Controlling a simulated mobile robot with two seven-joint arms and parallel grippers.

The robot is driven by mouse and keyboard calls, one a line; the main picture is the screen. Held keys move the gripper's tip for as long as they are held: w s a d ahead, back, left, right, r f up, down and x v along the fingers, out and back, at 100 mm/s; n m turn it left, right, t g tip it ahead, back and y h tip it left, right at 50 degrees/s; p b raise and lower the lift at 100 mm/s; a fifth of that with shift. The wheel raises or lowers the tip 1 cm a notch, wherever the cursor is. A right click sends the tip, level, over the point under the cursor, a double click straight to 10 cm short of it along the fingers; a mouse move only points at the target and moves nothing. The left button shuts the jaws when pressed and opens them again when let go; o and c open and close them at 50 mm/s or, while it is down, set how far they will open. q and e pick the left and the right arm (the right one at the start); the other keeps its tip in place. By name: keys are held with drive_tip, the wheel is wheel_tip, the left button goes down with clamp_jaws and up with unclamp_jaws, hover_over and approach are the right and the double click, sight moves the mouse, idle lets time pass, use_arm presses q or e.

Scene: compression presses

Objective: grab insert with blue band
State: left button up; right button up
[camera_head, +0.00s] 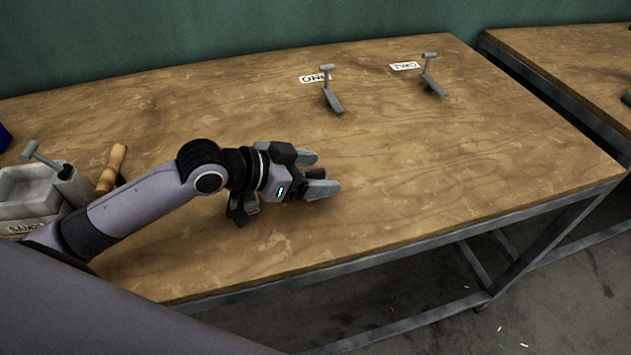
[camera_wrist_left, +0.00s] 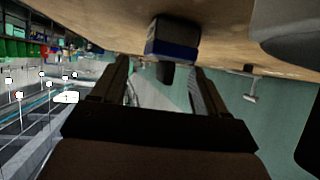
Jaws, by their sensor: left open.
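A dark block with a blue band (camera_wrist_left: 172,45) shows in the left wrist view, which is upside down. It is against the wooden table, ahead of the gap between my fingers, with a dark stub pointing away from the table. I cannot make it out in the head view, where my gripper may hide it. My left gripper (camera_head: 328,173) is open and low over the middle of the table, pointing right. Its fingers (camera_wrist_left: 163,83) frame the gap below the block in the wrist view. No contact with the block shows. My right gripper is not in view.
On the wooden table (camera_head: 450,160), two grey T-handled tools (camera_head: 331,97) (camera_head: 434,85) stand by white labels at the back. A grey box marked SAMPLE (camera_head: 30,195) and a wooden handle (camera_head: 112,168) are at the left.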

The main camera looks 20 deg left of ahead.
use_arm(q)
drive_tip(key=shift+w+d+f, duration=0.2)
drive_tip(key=shift+c, duration=0.4)
drive_tip(key=c, duration=1.2)
drive_tip(key=shift+o, duration=0.2)
drive_tip(key=shift+r, duration=0.15)
